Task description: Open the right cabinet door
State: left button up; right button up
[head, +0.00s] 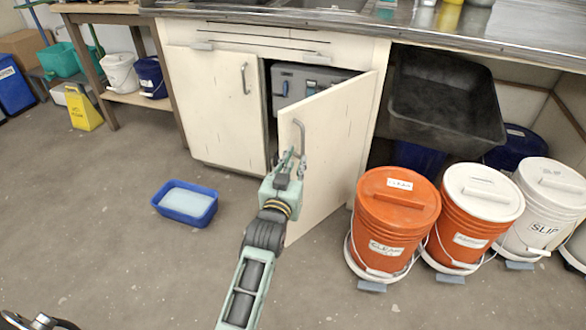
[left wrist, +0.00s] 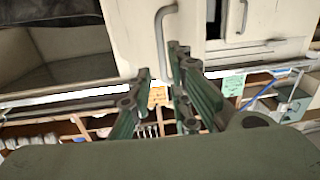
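The right cabinet door (head: 327,170) is white and stands part way open, swung out from its hinges on its right side. Its metal bar handle (head: 299,137) is near the free edge, and the bar shows in the left wrist view (left wrist: 159,35). My left gripper (head: 295,160) is at the lower part of the handle. In the left wrist view my left gripper's fingers (left wrist: 158,78) stand apart, with the handle's end between them and some gap showing. Firm contact cannot be made out.
The left cabinet door (head: 215,105) is shut. A grey case (head: 290,85) sits inside the opening. An orange bucket (head: 393,225) stands right of the open door, with more buckets beyond. A blue tub (head: 186,203) lies on the floor at left. Floor between tub and door is clear.

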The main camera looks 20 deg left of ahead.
pick_arm(q)
jog(key=shift+s+d, duration=0.1)
jog(key=shift+s, duration=1.15)
